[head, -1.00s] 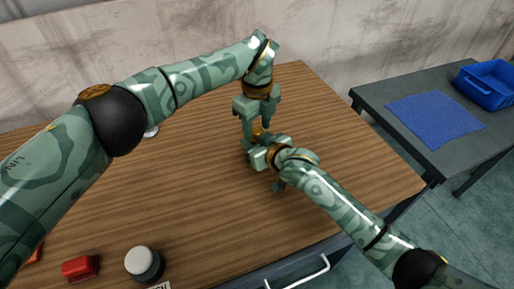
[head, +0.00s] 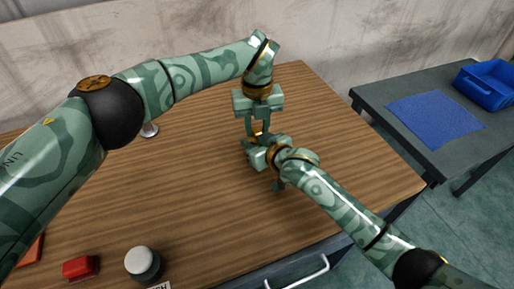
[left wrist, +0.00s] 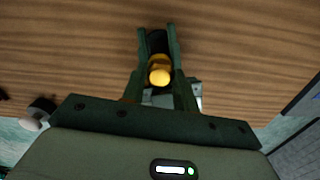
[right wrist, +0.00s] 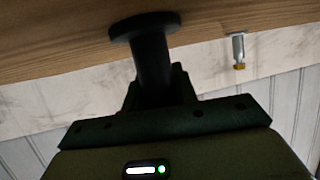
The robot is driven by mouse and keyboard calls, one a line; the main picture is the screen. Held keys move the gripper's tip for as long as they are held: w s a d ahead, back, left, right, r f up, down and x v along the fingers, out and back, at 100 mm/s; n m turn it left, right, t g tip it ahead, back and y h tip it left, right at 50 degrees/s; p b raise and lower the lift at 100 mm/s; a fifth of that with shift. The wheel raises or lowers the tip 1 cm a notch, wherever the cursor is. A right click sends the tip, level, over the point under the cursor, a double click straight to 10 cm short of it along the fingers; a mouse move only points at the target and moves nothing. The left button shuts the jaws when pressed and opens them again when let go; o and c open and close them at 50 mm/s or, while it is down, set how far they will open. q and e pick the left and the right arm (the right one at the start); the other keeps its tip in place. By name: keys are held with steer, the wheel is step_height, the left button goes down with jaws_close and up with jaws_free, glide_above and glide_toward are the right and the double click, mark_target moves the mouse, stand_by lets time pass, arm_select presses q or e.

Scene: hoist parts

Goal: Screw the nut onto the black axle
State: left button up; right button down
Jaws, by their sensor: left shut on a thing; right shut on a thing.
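My left gripper (head: 257,124) points down and is shut on the brass-yellow nut (head: 258,129). In the left wrist view the nut (left wrist: 159,76) sits between the fingers (left wrist: 159,70). A black part, seemingly the black axle (left wrist: 157,41), shows just past it. My right gripper (head: 250,152) comes in from the right, below the left one, shut on the black axle. In the right wrist view the axle (right wrist: 152,60) has a wide round flange at one end, near the wooden surface. Whether the nut's thread has caught on the axle is hidden.
A silver post with a brass end (right wrist: 238,50) stands on the wooden table (head: 180,190), left of the grippers. A red block (head: 80,267) and a black-and-white round button (head: 143,262) lie at the front left. A side table with a blue mat (head: 435,112) and blue bin (head: 487,85) stands right.

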arm_select(q)
steer(key=o, duration=1.1)
steer(key=shift+r, duration=2.25)
steer(key=shift+c, duration=0.6)
step_height(320, 180, up, 4)
steer(key=shift+f+n, duration=0.25)
steer(key=shift+n, duration=0.75)
steer(key=shift+f, duration=0.1)
steer(key=shift+f, duration=3.95)
